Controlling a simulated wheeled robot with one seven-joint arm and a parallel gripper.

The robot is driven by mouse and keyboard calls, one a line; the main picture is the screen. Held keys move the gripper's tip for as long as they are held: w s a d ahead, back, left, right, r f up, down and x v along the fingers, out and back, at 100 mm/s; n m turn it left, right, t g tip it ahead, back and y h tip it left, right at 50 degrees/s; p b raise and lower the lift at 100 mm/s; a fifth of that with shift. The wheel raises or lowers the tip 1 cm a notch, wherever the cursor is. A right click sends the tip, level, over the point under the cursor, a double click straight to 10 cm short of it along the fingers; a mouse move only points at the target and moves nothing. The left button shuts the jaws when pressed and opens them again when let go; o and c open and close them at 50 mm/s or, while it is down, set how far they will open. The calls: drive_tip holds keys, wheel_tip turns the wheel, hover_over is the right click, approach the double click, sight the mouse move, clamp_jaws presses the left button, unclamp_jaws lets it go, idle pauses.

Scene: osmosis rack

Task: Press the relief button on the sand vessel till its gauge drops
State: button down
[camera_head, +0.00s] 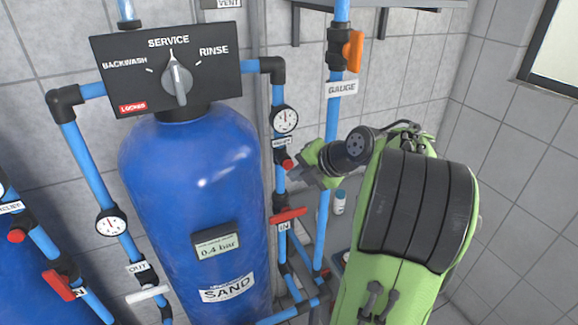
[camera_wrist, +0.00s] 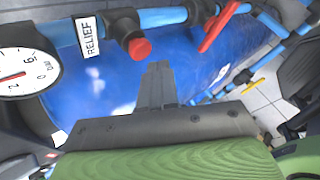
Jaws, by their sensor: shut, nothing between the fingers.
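The sand vessel (camera_head: 190,180) is a tall blue tank with a SAND label and a display reading 0.4 bar (camera_head: 217,245). On the pipe to its right is a round gauge (camera_head: 284,119), which shows large at the left of the wrist view (camera_wrist: 28,72); its exact reading is unclear. Below it are a RELIEF label (camera_wrist: 90,38) and the red relief button (camera_head: 288,164), also in the wrist view (camera_wrist: 138,48). My gripper (camera_wrist: 158,68) is shut and empty. Its tips appear close beside the button; contact cannot be told. In the head view the tips are hard to make out.
A selector knob (camera_head: 177,80) points to SERVICE on a black panel with a LOCKED tag. A red valve handle (camera_head: 288,216) sits below the button. Another gauge (camera_head: 111,222) is on the left pipe. An orange valve handle (camera_head: 354,50) is above my arm.

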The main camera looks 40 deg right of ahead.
drive_tip(key=shift+w, duration=0.15)
drive_tip(key=shift+w+d, duration=0.15)
drive_tip(key=shift+w, duration=0.15)
drive_tip(key=shift+w+d+b, duration=0.15)
drive_tip(key=shift+w+b, duration=0.15)
drive_tip(key=shift+w, duration=0.15)
idle(1.4)
drive_tip(key=shift+s+a+b, duration=0.3)
drive_tip(key=shift+s+b, duration=0.4)
drive_tip(key=shift+s, duration=0.2)
drive_tip(key=shift+s+a+b, duration=0.25)
drive_tip(key=shift+s+b, duration=0.15)
drive_tip(key=shift+s, duration=0.4)
drive_tip(key=shift+s+a+b, duration=0.2)
drive_tip(key=shift+s+b, duration=0.2)
drive_tip(key=shift+s, duration=0.4)
drive_tip(key=shift+s+a+b, duration=0.25)
drive_tip(key=shift+s+b, duration=0.15)
drive_tip(key=shift+s, duration=0.4)
